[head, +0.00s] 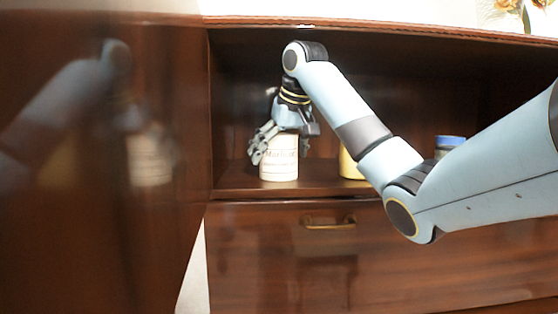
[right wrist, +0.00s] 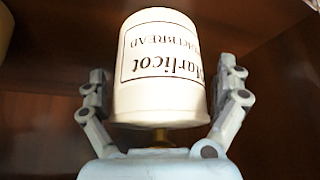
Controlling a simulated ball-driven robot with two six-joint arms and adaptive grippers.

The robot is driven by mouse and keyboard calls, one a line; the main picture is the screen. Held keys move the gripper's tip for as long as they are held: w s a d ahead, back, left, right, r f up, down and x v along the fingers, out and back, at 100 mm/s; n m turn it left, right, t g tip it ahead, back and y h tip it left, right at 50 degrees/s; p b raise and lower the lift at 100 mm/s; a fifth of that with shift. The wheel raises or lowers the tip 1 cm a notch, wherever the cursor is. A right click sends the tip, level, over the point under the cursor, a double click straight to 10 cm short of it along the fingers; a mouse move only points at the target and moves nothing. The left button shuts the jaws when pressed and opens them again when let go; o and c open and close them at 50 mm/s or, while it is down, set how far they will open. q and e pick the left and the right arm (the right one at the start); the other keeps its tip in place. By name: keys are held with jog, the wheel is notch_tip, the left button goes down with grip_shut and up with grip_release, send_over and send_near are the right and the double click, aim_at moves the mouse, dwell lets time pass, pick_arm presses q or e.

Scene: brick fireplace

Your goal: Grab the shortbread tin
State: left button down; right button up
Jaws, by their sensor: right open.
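The shortbread tin (head: 280,164) is a white cylinder with dark lettering, upright on the cabinet shelf at the left of the opening. In the right wrist view the tin (right wrist: 158,75) sits between the fingers, its label upside down, with "Marlicot" and part of "shortbread" legible. My right gripper (head: 272,146) reaches down over the tin from above and hides its upper part. Its fingers (right wrist: 165,100) are open, one on each side of the tin. A gap shows at the left finger; I cannot tell if the right finger touches. My left gripper is not in view.
A yellow container (head: 349,164) stands on the shelf right of the tin, partly behind my right arm. A blue-lidded jar (head: 449,142) stands further right. The shelf (head: 232,182) is enclosed by a side wall and top. A glossy brown panel (head: 100,220) fills the left.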

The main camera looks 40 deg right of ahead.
jog(key=shift+f, duration=0.1)
jog(key=shift+w+d, duration=0.1)
jog(key=shift+c, duration=0.8)
jog(key=c, duration=0.7)
jog(key=shift+c, duration=0.5)
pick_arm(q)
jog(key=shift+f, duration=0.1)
